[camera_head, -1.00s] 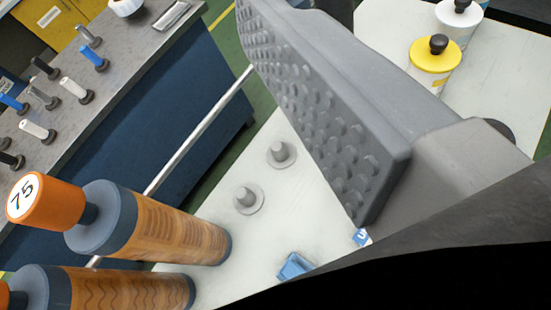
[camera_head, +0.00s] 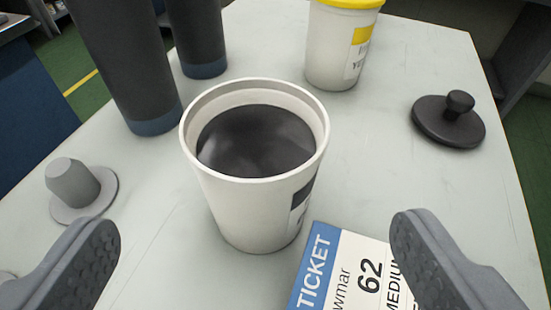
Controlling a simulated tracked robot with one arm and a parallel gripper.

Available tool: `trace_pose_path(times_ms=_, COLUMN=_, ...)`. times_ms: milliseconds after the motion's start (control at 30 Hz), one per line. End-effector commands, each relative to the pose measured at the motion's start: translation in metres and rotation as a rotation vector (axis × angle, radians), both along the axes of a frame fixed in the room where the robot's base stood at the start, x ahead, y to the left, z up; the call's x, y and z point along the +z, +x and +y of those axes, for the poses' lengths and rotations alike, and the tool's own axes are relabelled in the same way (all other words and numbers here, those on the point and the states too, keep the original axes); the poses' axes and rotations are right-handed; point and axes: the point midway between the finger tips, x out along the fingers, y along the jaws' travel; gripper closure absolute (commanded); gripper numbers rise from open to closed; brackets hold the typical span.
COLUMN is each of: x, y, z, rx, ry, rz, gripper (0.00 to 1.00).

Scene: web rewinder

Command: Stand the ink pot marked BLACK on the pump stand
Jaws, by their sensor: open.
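A white open-topped pot (camera_head: 240,212) stands upright on the pale tabletop, with dark ink inside. Its label, partly turned away at the right side, shows a black band, but I cannot read its word. My gripper (camera_head: 255,235) is open. One finger is at the lower left and the other at the lower right, with the pot beyond and between them, and neither finger visibly touches it. A black lid with a knob (camera_head: 448,120) lies on the table to the right. I cannot identify the pump stand in this view.
A yellow-lidded white pot (camera_head: 335,50) stands behind. Two dark cylinders (camera_head: 125,65) (camera_head: 198,35) stand at the back left. A grey peg on a round base (camera_head: 75,187) is at the left. A ticket card (camera_head: 338,275) lies close in front of the pot.

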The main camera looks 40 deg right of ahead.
Motion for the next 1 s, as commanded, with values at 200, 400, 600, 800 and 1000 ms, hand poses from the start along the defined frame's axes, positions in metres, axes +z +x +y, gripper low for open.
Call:
trace_pose_path(times_ms=200, x=-0.009, y=0.020, z=-0.011, rx=0.001, ry=0.003, rz=-0.001, gripper=0.12)
trace_pose_path(times_ms=400, x=-0.017, y=0.029, z=-0.019, rx=0.000, ry=0.000, rz=-0.001, gripper=0.12)
trace_pose_path(times_ms=600, x=-0.032, y=0.050, z=-0.032, rx=-0.002, ry=0.002, rz=-0.001, gripper=0.12)
trace_pose_path(times_ms=800, x=-0.035, y=0.061, z=-0.038, rx=0.001, ry=0.004, rz=-0.001, gripper=0.12)
trace_pose_path(times_ms=1000, x=-0.035, y=0.061, z=-0.038, rx=0.001, ry=0.003, rz=-0.001, gripper=0.12)
